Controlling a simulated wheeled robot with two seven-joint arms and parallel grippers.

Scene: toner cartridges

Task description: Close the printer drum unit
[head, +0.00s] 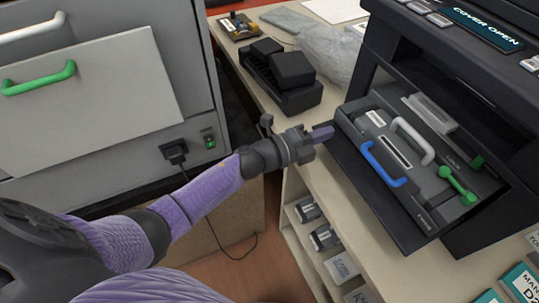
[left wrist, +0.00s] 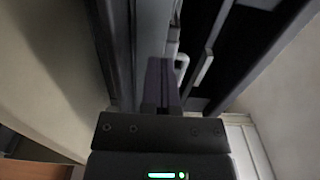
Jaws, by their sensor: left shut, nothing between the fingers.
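The printer (head: 385,45) is dark grey, and its display reads "COVER OPEN". Its drum unit (head: 425,212) sticks out of the front like a pulled-out drawer. The unit carries a blue handle (head: 384,165), a white handle (head: 413,141) and a green lever (head: 457,184). My left gripper (head: 322,133) is shut and empty, just left of the unit's outer left corner. In the left wrist view the shut fingers (left wrist: 162,85) point at dark printer parts; I cannot tell whether they touch. My right gripper is not in view.
A black device (head: 282,72) and a clear plastic bag (head: 330,50) lie on the counter behind. Shelves with boxes (head: 341,266) are below the counter. A grey cabinet (head: 100,95) with a green handle stands left. Manuals (head: 521,284) lie at the lower right.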

